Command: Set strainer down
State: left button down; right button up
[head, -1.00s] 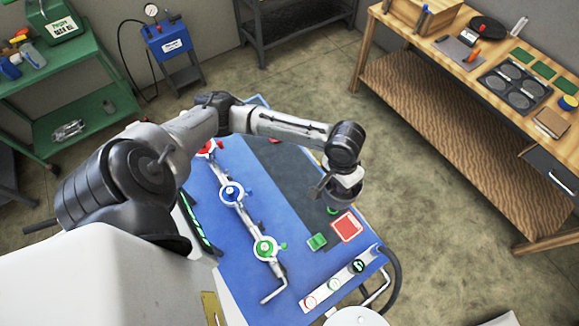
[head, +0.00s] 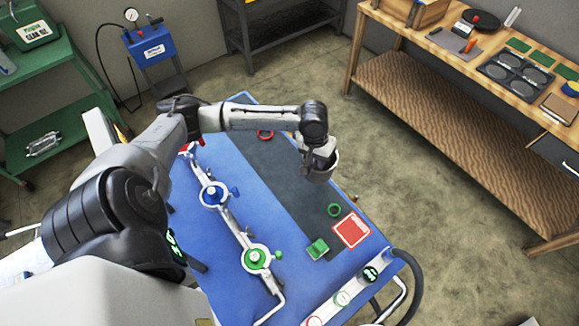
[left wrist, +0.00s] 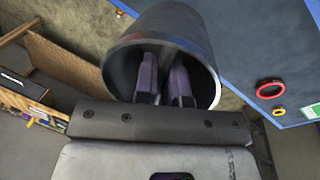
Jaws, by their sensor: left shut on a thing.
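The strainer (head: 322,172), a grey cylindrical cup with a pale rim, is held above the right edge of the blue bench (head: 262,190). My left gripper (head: 317,158) is shut on it. In the left wrist view, the strainer (left wrist: 150,32) fills the top middle, with its open mouth towards the camera and my left gripper's fingers (left wrist: 165,80) reaching into it. What the fingertips grip is hard to make out. My right gripper is in neither view.
A pipe with valves (head: 236,229) runs along the bench. A wooden workbench (head: 440,100) stands at right.

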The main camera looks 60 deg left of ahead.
pick_arm(q)
jog(key=shift+s+a+f+b, duration=0.1)
jog(key=shift+s+a+f, duration=0.85)
jog(key=shift+f, duration=0.5)
jog(key=shift+s+a+f+b, duration=0.1)
jog(key=shift+s+a+f, duration=0.8)
jog(key=shift+f, duration=0.6)
jog(key=shift+s+a+f+b, duration=0.1)
jog(key=shift+s+a+f, duration=0.8)
jog(key=shift+f, duration=0.55)
jog(key=shift+d, duration=0.1)
jog(key=c, duration=1.2)
grip_release()
notch_tip(320, 180, up, 12)
jog(key=s+a+p, duration=0.1)
jog(key=a, duration=0.1)
jog(key=shift+s+p, duration=0.2)
jog(key=shift+p, duration=0.2)
